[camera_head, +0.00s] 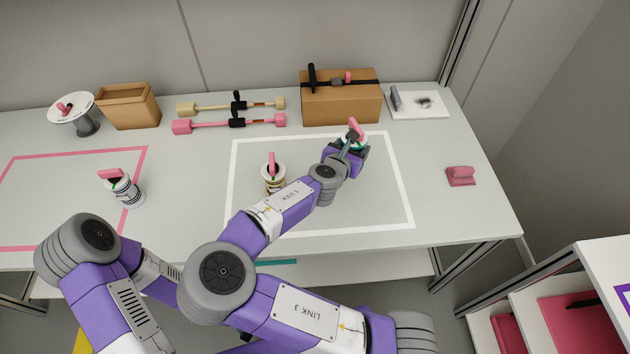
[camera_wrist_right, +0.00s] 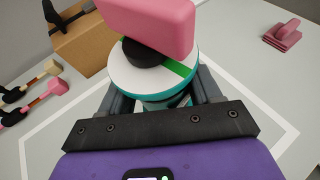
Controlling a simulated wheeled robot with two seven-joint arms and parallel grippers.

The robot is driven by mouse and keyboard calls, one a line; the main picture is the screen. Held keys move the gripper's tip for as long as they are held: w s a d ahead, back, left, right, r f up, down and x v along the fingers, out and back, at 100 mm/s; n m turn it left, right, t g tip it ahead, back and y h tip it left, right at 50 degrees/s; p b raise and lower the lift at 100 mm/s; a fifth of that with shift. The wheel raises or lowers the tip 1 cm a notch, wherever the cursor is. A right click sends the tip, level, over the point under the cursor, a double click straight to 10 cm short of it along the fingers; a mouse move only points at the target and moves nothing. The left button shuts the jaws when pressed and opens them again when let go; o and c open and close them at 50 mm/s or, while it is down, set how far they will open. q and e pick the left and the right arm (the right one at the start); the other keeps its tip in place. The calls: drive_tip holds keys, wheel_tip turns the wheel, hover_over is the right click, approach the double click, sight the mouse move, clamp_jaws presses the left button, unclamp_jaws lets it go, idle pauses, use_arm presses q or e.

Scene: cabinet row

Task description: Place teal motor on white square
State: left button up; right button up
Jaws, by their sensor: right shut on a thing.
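The teal motor (camera_head: 362,143) has a teal body with a pink block on top. In the right wrist view the motor (camera_wrist_right: 119,74) shows a white disc with a green stripe and a teal rim. My right gripper (camera_head: 355,147) is shut around its body, between two grey fingers. The white square (camera_head: 405,195) is a painted outline on the grey table. The motor is over its upper right part; whether its base touches the table is hidden. My left gripper is not in view.
Inside the square, left of my arm, stands another pink-topped motor (camera_head: 272,178). A similar one (camera_head: 124,190) stands by the pink outline (camera_head: 70,153). A cardboard box (camera_head: 340,104) and long pink and tan tools are behind. A pink block (camera_head: 461,176) lies right.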

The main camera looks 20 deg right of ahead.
drive_tip(key=shift+s+d+r+m+g+h, duration=0.2)
drive_tip(key=shift+s+d+m+g+h, duration=0.2)
drive_tip(key=shift+s+m+g+h, duration=0.15)
drive_tip(key=shift+s+d+r+m+g+h, duration=0.2)
drive_tip(key=shift+s+d+m+g+h, duration=0.2)
drive_tip(key=shift+m+g, duration=0.2)
drive_tip(key=shift+s+f+b, duration=0.15)
drive_tip(key=shift+f+b, duration=0.15)
drive_tip(key=shift+b, duration=0.15)
drive_tip(key=shift+m, duration=0.25)
wheel_tip(320, 180, down, 10)
drive_tip(key=b, duration=0.4)
drive_tip(key=shift+d+r, duration=0.1)
drive_tip(key=shift+r, duration=0.25)
drive_tip(key=o, duration=1.5)
drive_tip(key=shift+c, duration=0.2)
